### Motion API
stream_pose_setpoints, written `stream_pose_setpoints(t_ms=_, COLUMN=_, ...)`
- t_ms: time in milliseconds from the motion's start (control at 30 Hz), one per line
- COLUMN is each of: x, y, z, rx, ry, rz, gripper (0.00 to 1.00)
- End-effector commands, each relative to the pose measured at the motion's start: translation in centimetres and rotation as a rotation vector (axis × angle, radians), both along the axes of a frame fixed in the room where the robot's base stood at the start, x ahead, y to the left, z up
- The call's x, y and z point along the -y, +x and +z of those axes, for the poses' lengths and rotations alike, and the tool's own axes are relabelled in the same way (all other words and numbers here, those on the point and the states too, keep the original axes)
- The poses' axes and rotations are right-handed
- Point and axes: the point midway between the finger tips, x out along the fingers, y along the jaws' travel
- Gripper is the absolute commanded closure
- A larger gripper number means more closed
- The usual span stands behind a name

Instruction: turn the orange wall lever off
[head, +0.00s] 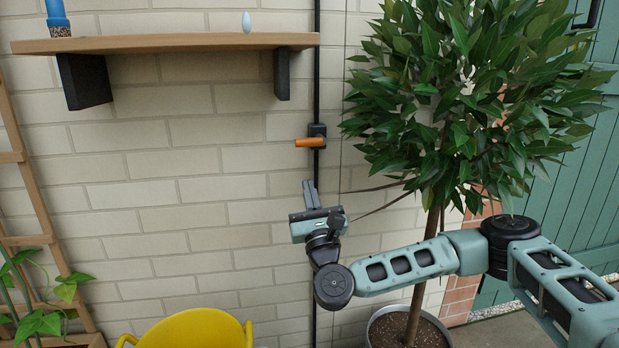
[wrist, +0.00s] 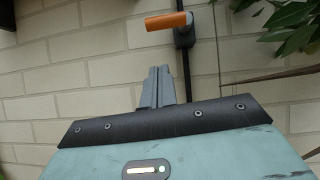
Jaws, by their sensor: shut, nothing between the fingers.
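The orange lever (head: 310,142) sticks out sideways to the left from a dark valve body (head: 317,130) on a black vertical pipe against the brick wall. In the wrist view the orange lever (wrist: 166,21) is near the top, level or nearly so, with its dark mount (wrist: 184,37) at its right end. My gripper (head: 310,184) is below the lever, fingers pointing up and apart from it. In the wrist view my gripper (wrist: 157,70) has its two fingers together with nothing between them.
A leafy potted tree (head: 450,90) stands close on the right, its branches reaching toward the pipe (head: 317,60). A wooden shelf (head: 180,42) is above left. A yellow chair (head: 195,328) is below left. The wall left of the lever is bare.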

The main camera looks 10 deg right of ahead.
Motion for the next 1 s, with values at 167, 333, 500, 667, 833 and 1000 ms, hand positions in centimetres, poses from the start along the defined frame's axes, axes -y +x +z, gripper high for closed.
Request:
stream_pose_setpoints(t_ms=167, x=0.0, y=-3.0, z=-1.8, rx=-0.003, ry=0.0, rz=0.001, gripper=1.0)
stream_pose_setpoints(t_ms=333, x=0.1, y=-4.7, z=-3.0, rx=-0.001, ry=0.0, rz=0.0, gripper=1.0)
stream_pose_setpoints(t_ms=500, x=0.1, y=-5.3, z=-3.5, rx=-0.001, ry=0.001, rz=-0.001, gripper=1.0)
stream_pose_setpoints(t_ms=667, x=0.1, y=-5.4, z=-3.5, rx=0.0, ry=0.0, rz=-0.001, gripper=1.0)
stream_pose_setpoints(t_ms=833, x=0.1, y=-5.3, z=-3.5, rx=0.0, ry=0.0, rz=-0.001, gripper=1.0)
stream_pose_setpoints(t_ms=1000, x=-5.0, y=-6.6, z=-2.9, rx=0.017, ry=-0.221, rz=0.119, gripper=1.0)
